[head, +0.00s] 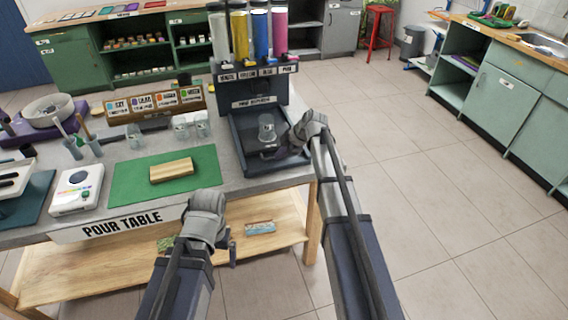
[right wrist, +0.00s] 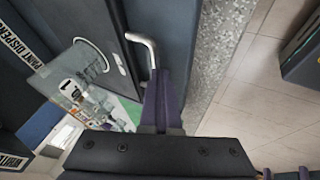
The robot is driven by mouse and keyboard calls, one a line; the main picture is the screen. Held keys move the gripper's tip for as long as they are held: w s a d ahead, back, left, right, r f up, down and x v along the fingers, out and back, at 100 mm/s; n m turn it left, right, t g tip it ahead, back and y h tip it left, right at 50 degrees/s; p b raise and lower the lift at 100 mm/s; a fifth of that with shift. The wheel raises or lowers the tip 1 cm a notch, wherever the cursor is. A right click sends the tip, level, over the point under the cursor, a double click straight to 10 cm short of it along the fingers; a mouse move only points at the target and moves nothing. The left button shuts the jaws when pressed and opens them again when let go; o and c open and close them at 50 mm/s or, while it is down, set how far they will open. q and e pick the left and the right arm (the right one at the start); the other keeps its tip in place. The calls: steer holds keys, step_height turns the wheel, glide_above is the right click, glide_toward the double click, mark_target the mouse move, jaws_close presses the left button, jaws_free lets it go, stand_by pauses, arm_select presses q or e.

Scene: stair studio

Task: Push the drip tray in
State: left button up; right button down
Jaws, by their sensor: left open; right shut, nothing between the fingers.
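The drip tray (head: 246,138) is the dark, low part at the foot of the paint dispenser (head: 251,92), at the right end of the pour table. A clear cup (head: 267,130) stands on it. In the right wrist view, a pale bent handle (right wrist: 147,45) sticks out from the dark front. My right gripper (head: 281,148) is shut and empty at the tray's front right; its purple fingertips (right wrist: 160,88) are close to the handle, but contact is unclear. My left gripper (head: 229,247) is open, low in front of the table edge, away from the tray.
A green mat (head: 130,184) with a wooden block (head: 171,170) lies left of the dispenser. A white device (head: 76,190) is further left. Floor (head: 415,190) to the right of the table is clear.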

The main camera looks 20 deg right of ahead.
mark_target(270, 142)
steer(key=w, duration=0.8)
steer(key=shift+w+a, duration=0.15)
steer(key=shift+w, duration=0.25)
steer(key=shift+s, duration=0.1)
